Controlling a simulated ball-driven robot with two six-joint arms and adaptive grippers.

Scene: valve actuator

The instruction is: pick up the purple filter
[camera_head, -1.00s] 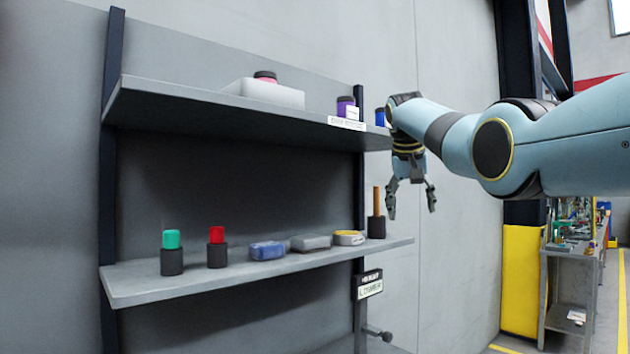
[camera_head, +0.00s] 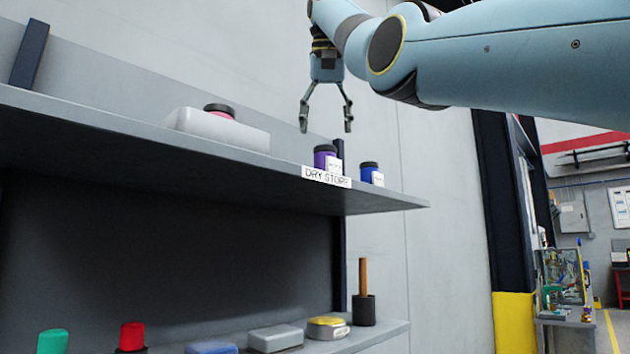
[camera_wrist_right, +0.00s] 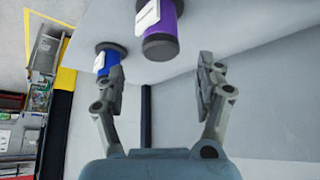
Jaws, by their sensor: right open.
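The purple filter (camera_head: 323,157) is a purple cylinder with a black cap and a white label. It stands on the upper shelf near its right end, behind the "DRY STORE" label. My right gripper (camera_head: 327,131) is open and empty, pointing down just above the purple filter. In the right wrist view, the purple filter (camera_wrist_right: 160,32) is at the top, ahead of and between the open fingers (camera_wrist_right: 160,82), and no contact shows. A blue filter (camera_head: 371,174) stands just right of the purple one; in the wrist view it is close to the left finger. My left gripper is out of view.
A white container (camera_head: 215,130) with a dark-capped pink jar (camera_head: 220,111) is on the upper shelf (camera_head: 130,128), further left. The lower shelf holds several items, including a brown-handled tool (camera_head: 363,290). Air above the upper shelf is free.

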